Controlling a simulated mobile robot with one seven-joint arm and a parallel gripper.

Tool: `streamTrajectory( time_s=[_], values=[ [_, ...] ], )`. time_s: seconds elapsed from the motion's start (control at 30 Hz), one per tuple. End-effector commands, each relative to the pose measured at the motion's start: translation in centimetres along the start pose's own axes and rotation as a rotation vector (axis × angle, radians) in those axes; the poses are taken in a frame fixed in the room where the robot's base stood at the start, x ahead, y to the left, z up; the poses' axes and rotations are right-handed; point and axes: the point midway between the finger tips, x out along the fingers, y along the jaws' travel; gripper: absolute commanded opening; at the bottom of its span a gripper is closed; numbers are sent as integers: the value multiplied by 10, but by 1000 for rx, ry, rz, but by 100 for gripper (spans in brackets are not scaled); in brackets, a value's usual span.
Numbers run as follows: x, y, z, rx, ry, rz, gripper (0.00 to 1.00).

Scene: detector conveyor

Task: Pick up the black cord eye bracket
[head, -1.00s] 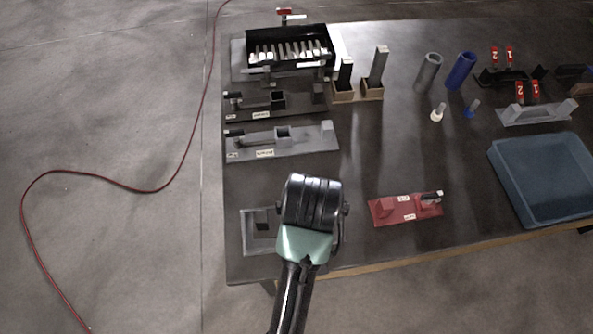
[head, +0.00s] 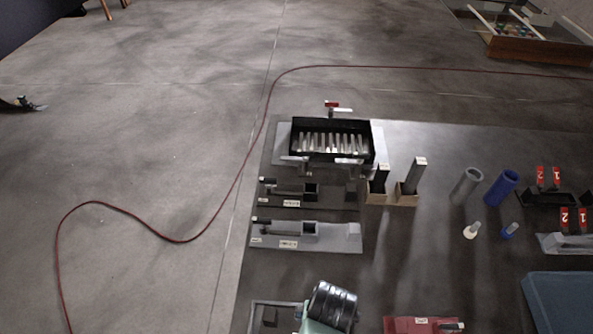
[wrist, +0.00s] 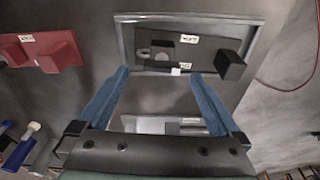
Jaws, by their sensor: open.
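In the wrist view a dark flat fixture (wrist: 174,53) lies inside a grey-rimmed tray (wrist: 123,45). It carries white labels, small round parts and a black block (wrist: 230,65) at its right end. I cannot tell for sure which part is the black cord eye bracket. My gripper (wrist: 158,74) is open, its two blue fingers spread and pointing toward the tray, with nothing held between the tips. In the head view the tray (head: 256,318) is cut by the bottom edge beside my wrist, which hides my fingers.
A red fixture (head: 415,325) sits right of my wrist. Behind stand a grey fixture (head: 335,238), a dark one (head: 332,196) and a black bin (head: 370,140) of metal pieces. A blue bin (head: 560,300) is at right. A red cable (head: 195,238) crosses the floor at left.

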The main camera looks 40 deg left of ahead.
Motion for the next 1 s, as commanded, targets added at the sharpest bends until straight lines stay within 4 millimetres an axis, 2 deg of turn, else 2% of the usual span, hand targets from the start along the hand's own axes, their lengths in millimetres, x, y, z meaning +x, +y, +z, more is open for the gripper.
streamTrajectory(
  time_s=[0.3,0.43,0.67,1.0],
  values=[
    [38,-3,0,-1,-2,0,100],
    [45,-3,0,-1,0,0,100],
    [46,-3,0,0,1,0,100],
    [46,-3,0,0,0,0,39]
  ],
)
